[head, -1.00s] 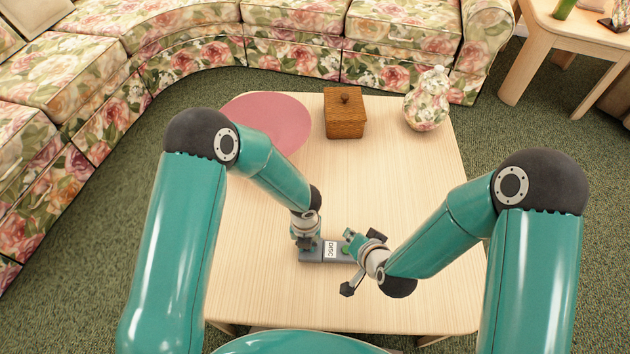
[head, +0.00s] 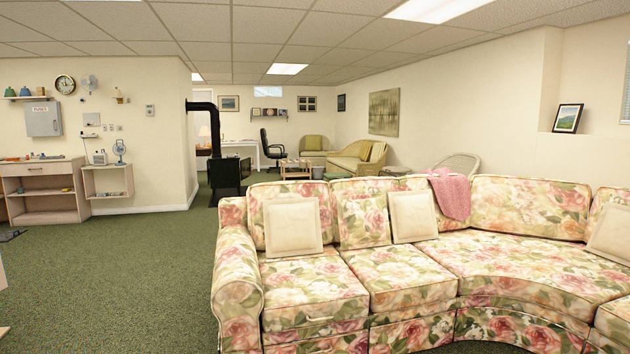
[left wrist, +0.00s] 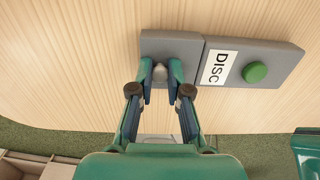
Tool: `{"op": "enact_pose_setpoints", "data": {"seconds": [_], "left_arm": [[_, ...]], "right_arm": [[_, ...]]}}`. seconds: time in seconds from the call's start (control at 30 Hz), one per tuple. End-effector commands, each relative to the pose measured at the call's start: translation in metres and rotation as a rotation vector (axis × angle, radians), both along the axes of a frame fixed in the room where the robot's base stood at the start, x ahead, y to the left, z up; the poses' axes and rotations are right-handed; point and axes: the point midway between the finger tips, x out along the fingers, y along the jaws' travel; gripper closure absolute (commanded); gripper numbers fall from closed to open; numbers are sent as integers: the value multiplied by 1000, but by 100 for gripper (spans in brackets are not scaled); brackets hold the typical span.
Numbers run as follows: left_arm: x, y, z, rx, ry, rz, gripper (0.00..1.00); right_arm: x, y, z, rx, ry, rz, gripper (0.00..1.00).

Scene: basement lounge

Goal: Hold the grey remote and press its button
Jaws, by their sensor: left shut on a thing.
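The grey remote (left wrist: 286,62) lies on the pale wooden table in the left wrist view. It carries a white label reading DISC and a round green button (left wrist: 255,72) toward its right end. My left gripper (left wrist: 160,72) is shut on the left end of the remote, away from the button. Its fingertips hide a little of that end. The head view now shows neither the remote nor a gripper.
The wooden table top (left wrist: 60,70) is bare around the remote, and its near edge shows below it. The head view shows a floral sofa (head: 400,280), a black stove (head: 225,175), a wooden shelf unit (head: 42,190) and open green carpet (head: 120,280).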

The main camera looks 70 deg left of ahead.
Motion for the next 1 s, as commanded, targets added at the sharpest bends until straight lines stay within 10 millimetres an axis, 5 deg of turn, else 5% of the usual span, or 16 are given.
{"op": "enact_pose_setpoints", "data": {"seconds": [0.43, 0.47, 0.6, 1.0], "left_arm": [[-1, 0, -2, 1, 3, 0, 100], [-1, 0, -2, 1, 3, 0, 80], [-1, 0, -2, 1, 3, 0, 57], [0, 0, 1, 0, 1, 0, 54]], "right_arm": [[0, 0, 0, 0, 0, 0, 100], [0, 0, 0, 0, 0, 0, 100], [0, 0, 0, 0, 0, 0, 100], [0, 0, 0, 0, 0, 0, 100]]}}
